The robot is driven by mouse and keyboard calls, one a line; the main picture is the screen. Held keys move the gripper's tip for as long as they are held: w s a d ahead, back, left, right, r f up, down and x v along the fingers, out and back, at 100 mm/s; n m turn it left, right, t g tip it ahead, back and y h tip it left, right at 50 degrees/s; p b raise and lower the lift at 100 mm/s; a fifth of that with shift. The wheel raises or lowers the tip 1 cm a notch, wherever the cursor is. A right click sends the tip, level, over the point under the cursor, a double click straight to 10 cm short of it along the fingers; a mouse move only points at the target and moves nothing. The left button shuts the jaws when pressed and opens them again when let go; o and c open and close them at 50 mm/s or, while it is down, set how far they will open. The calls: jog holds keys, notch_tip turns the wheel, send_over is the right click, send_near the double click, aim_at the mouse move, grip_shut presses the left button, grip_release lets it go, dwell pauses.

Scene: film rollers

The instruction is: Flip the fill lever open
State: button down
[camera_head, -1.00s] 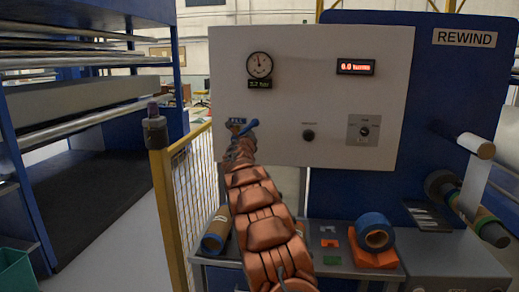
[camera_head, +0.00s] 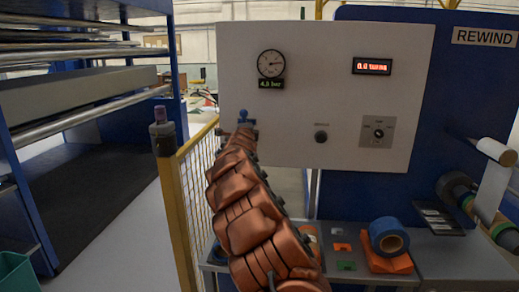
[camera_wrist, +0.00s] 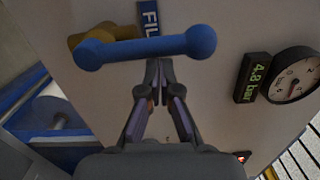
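The fill lever is a blue bar with rounded ends (camera_wrist: 145,47), on a brass valve body (camera_wrist: 92,36) beside a blue label reading "FIL", the rest hidden. It crosses the wrist view just beyond my fingertips. In the head view, the lever's blue end (camera_head: 243,116) shows above my gripper (camera_head: 245,128) at the panel's lower left. In the wrist view my gripper (camera_wrist: 159,64) has its fingertips together at the lever's lower edge. Nothing shows between them. I cannot tell whether they touch the lever. The gauge (camera_head: 271,64) has its needle to the right; its display (camera_head: 271,84) reads about 4 bar.
The white panel (camera_head: 340,45) also carries a turns display (camera_head: 372,66), a black knob (camera_head: 321,136) and a selector switch (camera_head: 378,131). A yellow guard fence (camera_head: 172,195) stands left of my arm. A bench with a blue tape roll (camera_head: 388,236) lies below.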

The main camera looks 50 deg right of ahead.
jog(key=shift+w+r, duration=0.15)
jog(key=shift+r, duration=0.05)
dwell(0.3)
jog(key=shift+f, duration=0.1)
dwell(0.3)
jog(key=s+a+b, duration=0.6)
jog(key=s+b, duration=0.4)
jog(key=b, duration=0.6)
jog(key=shift+b, duration=0.3)
jog(key=shift+a, duration=0.1)
dwell(0.7)
